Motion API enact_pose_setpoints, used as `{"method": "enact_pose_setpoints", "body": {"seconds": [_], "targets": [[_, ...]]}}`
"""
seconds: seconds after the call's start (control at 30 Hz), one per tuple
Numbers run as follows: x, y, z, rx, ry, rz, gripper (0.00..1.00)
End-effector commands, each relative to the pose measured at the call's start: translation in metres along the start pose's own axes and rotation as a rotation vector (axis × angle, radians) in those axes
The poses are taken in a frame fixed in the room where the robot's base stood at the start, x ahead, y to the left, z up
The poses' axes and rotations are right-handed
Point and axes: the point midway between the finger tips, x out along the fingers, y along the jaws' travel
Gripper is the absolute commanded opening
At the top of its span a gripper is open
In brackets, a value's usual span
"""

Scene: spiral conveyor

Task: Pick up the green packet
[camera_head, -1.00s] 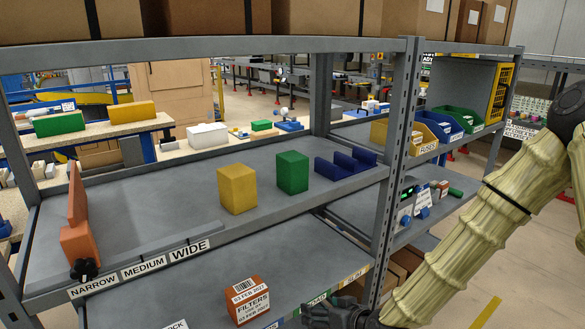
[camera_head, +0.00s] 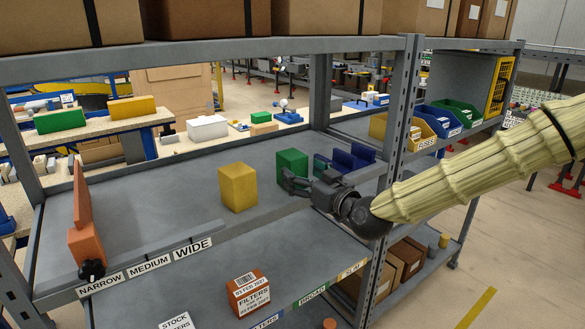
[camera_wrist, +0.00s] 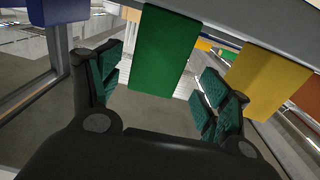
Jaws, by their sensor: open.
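The green packet (camera_head: 291,166) stands upright on the middle shelf, right of a yellow packet (camera_head: 238,187). My gripper (camera_head: 291,183) is at its front right in the head view and overlaps its lower part there. In the wrist view the green packet (camera_wrist: 166,50) lies ahead, between the open fingers of my gripper (camera_wrist: 165,88). The fingers stand apart on either side with clear gaps. No contact with the packet shows.
An orange piece (camera_head: 86,245) stands at the shelf's left. The grey rack post (camera_head: 393,140) is close to my arm. Labels line the shelf's front edge.

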Motion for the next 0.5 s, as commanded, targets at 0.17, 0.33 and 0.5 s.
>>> {"method": "enact_pose_setpoints", "body": {"seconds": [0.17, 0.33, 0.5], "targets": [[0.008, 0.0, 0.001, 0.002, -0.001, 0.0, 0.77], [0.019, 0.002, -0.001, 0.001, -0.001, 0.001, 0.77], [0.037, 0.005, -0.001, 0.002, -0.002, 0.002, 0.77]]}}
